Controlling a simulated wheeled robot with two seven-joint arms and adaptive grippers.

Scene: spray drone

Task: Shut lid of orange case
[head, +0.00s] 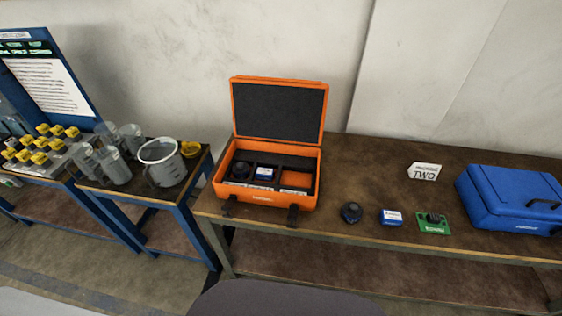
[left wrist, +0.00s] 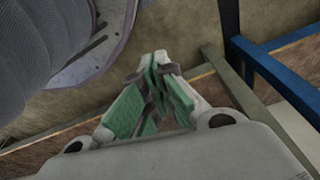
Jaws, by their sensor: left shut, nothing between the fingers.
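The orange case (head: 266,206) stands on the brown table with its lid (head: 279,110) raised upright at the back, showing dark foam inside. In its divided tray sit a dark round part (head: 241,170) and a blue-and-white box (head: 264,174); the right compartments look empty. Two dark latches hang at the case's front. My left gripper (left wrist: 160,68) shows only in the left wrist view, with its green-padded fingers shut and nothing between them. It is away from the case, with table legs and floor behind it. My right gripper is not in view.
Right of the case lie a dark round part (head: 351,212), a blue-and-white box (head: 391,217) and a green board (head: 433,222). A grey beaker (head: 165,162) stands on the left table.

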